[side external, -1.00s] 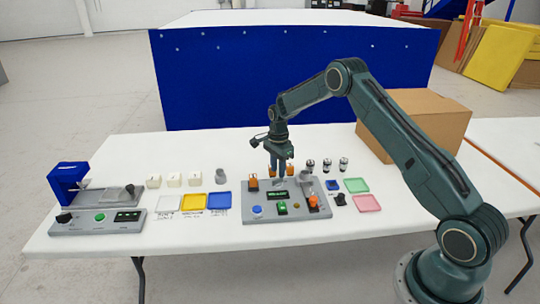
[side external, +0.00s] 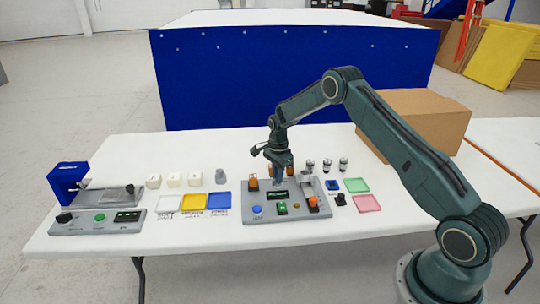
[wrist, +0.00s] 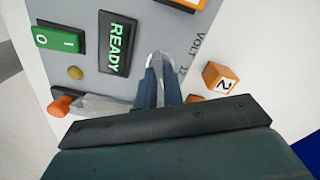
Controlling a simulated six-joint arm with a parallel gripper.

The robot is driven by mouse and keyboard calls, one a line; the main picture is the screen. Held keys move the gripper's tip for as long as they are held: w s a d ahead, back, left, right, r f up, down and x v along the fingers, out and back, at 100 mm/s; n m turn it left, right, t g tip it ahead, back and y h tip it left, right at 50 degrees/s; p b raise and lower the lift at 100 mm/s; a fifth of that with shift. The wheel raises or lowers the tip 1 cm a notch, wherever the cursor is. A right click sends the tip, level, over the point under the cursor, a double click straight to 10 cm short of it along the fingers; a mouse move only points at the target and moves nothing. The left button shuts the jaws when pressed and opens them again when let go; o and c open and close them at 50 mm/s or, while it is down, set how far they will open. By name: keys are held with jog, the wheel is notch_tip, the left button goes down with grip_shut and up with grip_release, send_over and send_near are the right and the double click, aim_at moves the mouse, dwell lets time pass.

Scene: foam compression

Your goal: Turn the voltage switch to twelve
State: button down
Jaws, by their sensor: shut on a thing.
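The grey control panel (side external: 300,209) lies on the white table. My gripper (side external: 277,183) points down at the panel's back part, behind the display. In the wrist view the fingers of my gripper (wrist: 160,75) are close together beside the VOLT marking (wrist: 201,46) and a partly covered 12 mark (wrist: 182,70). They are shut on the voltage switch, which they mostly hide; its setting cannot be read. The display (wrist: 117,44) reads READY in green.
The panel also carries a green switch (wrist: 57,39), a yellow button (wrist: 75,73), an orange knob (wrist: 60,106) and a blue button (side external: 257,210). An orange block marked 2 (wrist: 220,77) stands close behind the panel. Small metal cylinders (side external: 327,165) stand to the right.

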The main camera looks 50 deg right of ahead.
jog(key=shift+n, duration=0.5)
jog(key=n, duration=1.1)
dwell(0.4)
jog(key=c, duration=1.5)
grip_release()
